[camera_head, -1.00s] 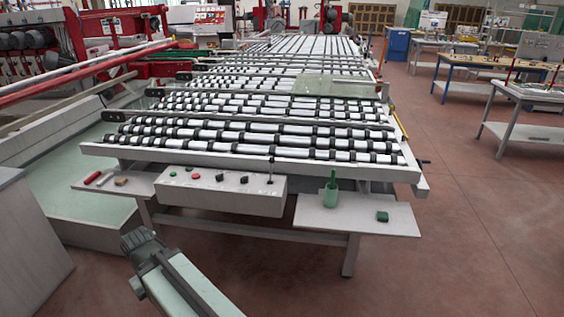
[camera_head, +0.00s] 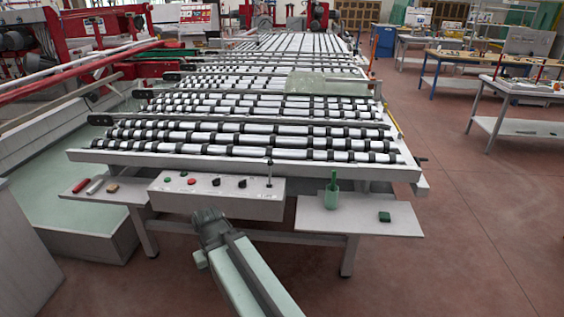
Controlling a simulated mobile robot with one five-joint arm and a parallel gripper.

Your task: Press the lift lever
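The lift lever (camera_head: 269,171) is a thin upright rod with a dark knob on top. It stands at the right end of the grey control box (camera_head: 225,202) on the front of the roller table. My gripper (camera_head: 207,216) is the dark end of the pale arm, just below the box's front edge, to the left of and lower than the lever. It is apart from the lever. Its fingers are too small and turned away to tell open from shut.
Left of the lever, the box carries a green button, a red button (camera_head: 192,181) and dark knobs (camera_head: 216,182). A side shelf (camera_head: 380,215) at right holds a green cup (camera_head: 332,194) and a green block (camera_head: 384,217). Another shelf (camera_head: 105,196) at left holds small tools. Floor at right is open.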

